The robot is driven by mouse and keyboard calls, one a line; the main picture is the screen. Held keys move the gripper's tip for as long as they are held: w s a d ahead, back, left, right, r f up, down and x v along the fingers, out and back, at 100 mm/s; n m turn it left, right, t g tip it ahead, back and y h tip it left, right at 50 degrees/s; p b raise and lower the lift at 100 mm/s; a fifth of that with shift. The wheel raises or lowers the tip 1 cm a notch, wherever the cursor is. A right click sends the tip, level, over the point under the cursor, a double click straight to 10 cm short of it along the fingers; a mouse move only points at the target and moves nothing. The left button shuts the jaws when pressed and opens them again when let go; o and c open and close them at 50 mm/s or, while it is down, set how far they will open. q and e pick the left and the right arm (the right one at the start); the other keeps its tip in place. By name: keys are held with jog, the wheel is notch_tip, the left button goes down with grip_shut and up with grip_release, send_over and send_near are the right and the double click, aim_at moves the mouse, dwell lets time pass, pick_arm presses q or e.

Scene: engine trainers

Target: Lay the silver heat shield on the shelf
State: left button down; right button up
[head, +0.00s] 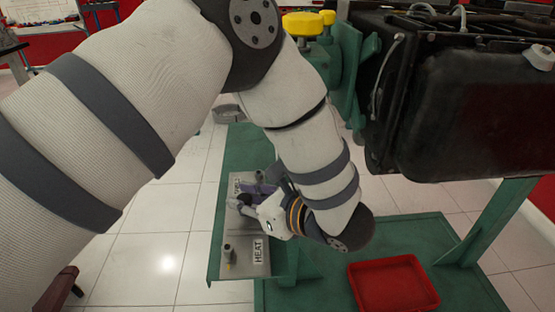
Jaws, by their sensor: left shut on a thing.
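The silver heat shield (256,262) is a flat plate with the dark word HEAT on its near part; more lettering at its far end is partly covered. It is over the green shelf (249,150), near the shelf's front end. I cannot tell whether it rests on the shelf or is slightly above it. A small upright stud (228,252) shows at its left edge. My left gripper (243,203) comes in from the right side and is shut on the shield around its middle, hiding that part. My right gripper is not in view.
A red tray (393,284) sits on the green lower stand to the right. A dark engine unit (475,115) with a green frame and yellow caps (302,23) stands at upper right. White floor tiles lie open left of the shelf.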

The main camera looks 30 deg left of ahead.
pick_arm(q)
jog(key=w+a, duration=0.1)
jog(key=w, duration=0.1)
jog(key=w+a, duration=0.2)
jog(key=w, duration=0.1)
jog(key=w+a, duration=0.1)
jog(key=w, duration=0.1)
jog(key=shift+w+a+f+b, duration=0.15)
jog(key=shift+w+a+b, duration=0.15)
jog(key=shift+b, duration=0.05)
notch_tip(320, 180, down, 3)
jog(key=shift+f, duration=0.3)
jog(key=c, duration=1.4)
grip_release()
jog(key=shift+o, duration=0.2)
